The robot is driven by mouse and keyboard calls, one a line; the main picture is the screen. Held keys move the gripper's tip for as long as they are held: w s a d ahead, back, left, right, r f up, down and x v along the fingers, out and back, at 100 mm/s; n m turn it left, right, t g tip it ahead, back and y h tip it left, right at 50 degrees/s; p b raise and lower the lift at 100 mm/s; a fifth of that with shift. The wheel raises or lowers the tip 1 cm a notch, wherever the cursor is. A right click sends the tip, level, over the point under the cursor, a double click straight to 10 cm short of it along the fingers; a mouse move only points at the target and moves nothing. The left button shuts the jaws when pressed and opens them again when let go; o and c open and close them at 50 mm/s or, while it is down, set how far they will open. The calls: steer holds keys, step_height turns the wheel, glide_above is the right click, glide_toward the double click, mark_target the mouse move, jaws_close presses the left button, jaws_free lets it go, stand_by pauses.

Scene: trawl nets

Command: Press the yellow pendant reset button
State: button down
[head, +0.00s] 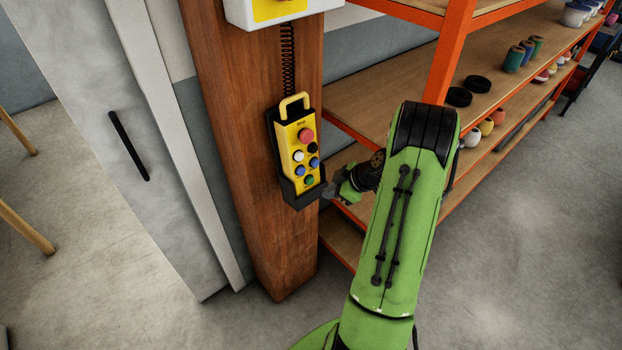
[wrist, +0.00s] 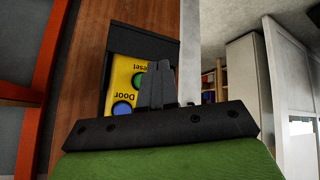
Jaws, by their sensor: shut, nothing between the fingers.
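The yellow pendant (head: 291,137) sits upright in a black holder (head: 288,190) on the wooden post. It carries several buttons: red, white, black, blue and green. The green button (head: 309,181) is lowest; in the wrist view it (wrist: 136,80) sits beside an upside-down label reading "eset", its first letter hidden by my fingers. A blue button (wrist: 122,109) near the label "Door" also shows there. My gripper (head: 331,191) is shut and empty, by the pendant's lower right. Its fingers (wrist: 157,84) overlap the pendant in the wrist view; I cannot tell whether they touch it.
The wooden post (head: 240,130) stands beside an orange-framed shelf (head: 447,60) with pots and rolls on it. A coiled cord (head: 288,60) runs from the pendant up to a white box (head: 240,14). Grey floor (head: 530,250) lies open on the right.

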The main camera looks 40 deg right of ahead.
mark_target(310, 181)
steer(key=shift+w+f+b, duration=0.15)
steer(key=shift+w+b, duration=0.05)
steer(key=shift+w, duration=0.7)
steer(key=shift+w+f+b, duration=0.15)
steer(key=shift+w+b, duration=0.05)
steer(key=shift+w, duration=0.7)
stand_by(0.5)
steer(key=shift+w+a+b, duration=0.1)
steer(key=shift+w+b, duration=0.25)
steer(key=shift+w, duration=0.1)
steer(key=shift+w+f, duration=0.1)
steer(key=shift+w, duration=0.35)
stand_by(0.5)
steer(key=shift+s+b, duration=0.1)
steer(key=shift+b, duration=0.2)
steer(key=shift+s+b, duration=0.4)
steer(key=shift+s, duration=0.4)
